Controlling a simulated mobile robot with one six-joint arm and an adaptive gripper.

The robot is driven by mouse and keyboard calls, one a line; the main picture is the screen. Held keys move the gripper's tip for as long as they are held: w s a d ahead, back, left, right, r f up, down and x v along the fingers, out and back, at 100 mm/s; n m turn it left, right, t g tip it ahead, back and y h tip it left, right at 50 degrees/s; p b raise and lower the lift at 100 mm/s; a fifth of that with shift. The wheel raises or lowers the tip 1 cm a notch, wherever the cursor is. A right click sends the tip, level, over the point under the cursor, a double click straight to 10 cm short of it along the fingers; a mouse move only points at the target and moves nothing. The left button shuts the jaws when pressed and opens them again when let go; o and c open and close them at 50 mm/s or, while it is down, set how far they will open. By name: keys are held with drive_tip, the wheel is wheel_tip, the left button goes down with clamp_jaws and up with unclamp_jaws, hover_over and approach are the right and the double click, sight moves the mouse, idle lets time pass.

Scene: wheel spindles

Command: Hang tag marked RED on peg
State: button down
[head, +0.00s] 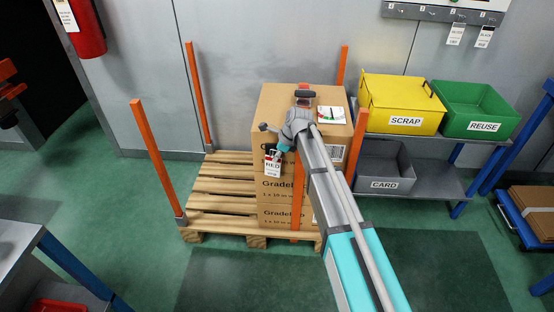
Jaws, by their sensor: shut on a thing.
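A white tag marked RED (272,165) hangs upright in front of the stacked cartons. My gripper (275,153) is shut on its upper end; the fingertips are small and partly hidden by the wrist. A grey rail (440,13) with several small pegs is on the wall at the top right, apart from my gripper. Two white tags, one (455,34) and another (485,37), hang from its right part. The pegs to their left look bare. The rail's top edge is close to the picture's edge.
Brown cartons (281,215) stand on a wooden pallet (220,190) with upright orange posts (158,160). A rack to the right holds a yellow SCRAP bin (402,98), a green REUSE bin (476,108) and a grey CARD bin (384,172). The green floor in front is clear.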

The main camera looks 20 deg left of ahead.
drive_tip(key=shift+s+f+b, duration=0.15)
drive_tip(key=shift+f+b, duration=0.25)
drive_tip(key=shift+f, duration=0.25)
drive_tip(key=c, duration=0.8)
unclamp_jaws()
drive_tip(key=shift+r, duration=0.1)
drive_tip(key=shift+d+r, duration=0.1)
drive_tip(key=shift+r, duration=0.05)
drive_tip(key=shift+p+v, duration=1.05)
drive_tip(key=shift+p, duration=0.2)
drive_tip(key=p+v, duration=1)
drive_tip(key=v, duration=0.1)
drive_tip(key=shift+d, duration=0.3)
drive_tip(key=shift+s+r, duration=0.1)
drive_tip(key=s+d+n+h, duration=0.1)
drive_tip(key=s+d+n, duration=0.4)
drive_tip(key=d, duration=0.7)
drive_tip(key=s+d+f+n+h, duration=0.1)
drive_tip(key=s+d+n, duration=0.5)
drive_tip(key=d, duration=0.6)
drive_tip(key=s+d+n+h, duration=0.2)
drive_tip(key=s+d+n, duration=0.4)
drive_tip(key=d, duration=0.6)
drive_tip(key=shift+s+d+f, duration=0.2)
drive_tip(key=shift+d, duration=0.05)
